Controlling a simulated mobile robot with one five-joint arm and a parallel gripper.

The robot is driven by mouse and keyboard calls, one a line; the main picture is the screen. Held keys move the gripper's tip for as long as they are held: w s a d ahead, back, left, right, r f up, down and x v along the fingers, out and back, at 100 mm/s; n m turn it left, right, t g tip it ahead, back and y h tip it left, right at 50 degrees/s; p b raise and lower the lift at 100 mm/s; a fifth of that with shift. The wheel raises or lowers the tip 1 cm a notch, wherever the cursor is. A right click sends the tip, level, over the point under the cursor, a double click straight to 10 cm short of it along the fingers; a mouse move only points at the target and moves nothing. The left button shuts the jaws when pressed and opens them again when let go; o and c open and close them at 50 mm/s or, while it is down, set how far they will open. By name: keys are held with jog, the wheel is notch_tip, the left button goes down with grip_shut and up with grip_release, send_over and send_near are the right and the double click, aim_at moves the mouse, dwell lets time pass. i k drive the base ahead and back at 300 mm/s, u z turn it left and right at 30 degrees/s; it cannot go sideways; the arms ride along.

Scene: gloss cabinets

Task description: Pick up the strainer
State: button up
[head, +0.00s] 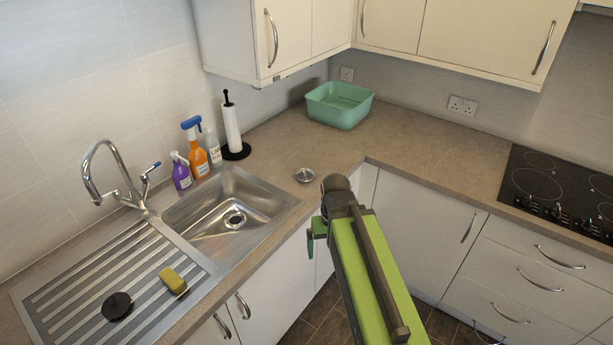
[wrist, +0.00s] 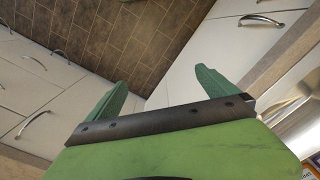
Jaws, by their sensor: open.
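The strainer (head: 305,175) looks like a small round silver metal piece. It lies on the brown countertop just right of the sink's far right corner in the head view. It does not show in the wrist view. My gripper (wrist: 161,77) shows two green fingers spread apart with nothing between them in the wrist view. In the head view my gripper (head: 316,232) is partly hidden by my arm, in front of the cabinet doors, nearer the camera than the strainer and apart from it.
The steel sink (head: 185,214) with a curved tap (head: 105,165) lies left. Spray bottles (head: 195,146) and a paper roll (head: 231,127) stand behind it. A yellow sponge (head: 173,281) and black disc (head: 117,306) lie on the drainer. A green tub (head: 340,105) is in the corner; countertop around the strainer is clear.

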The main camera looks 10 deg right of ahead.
aim_at(305, 175)
jog(key=z, duration=0.9)
jog(key=i, duration=1.7)
jog(key=u, duration=2.2)
jog(key=k, duration=0.2)
jog(key=u, duration=1.9)
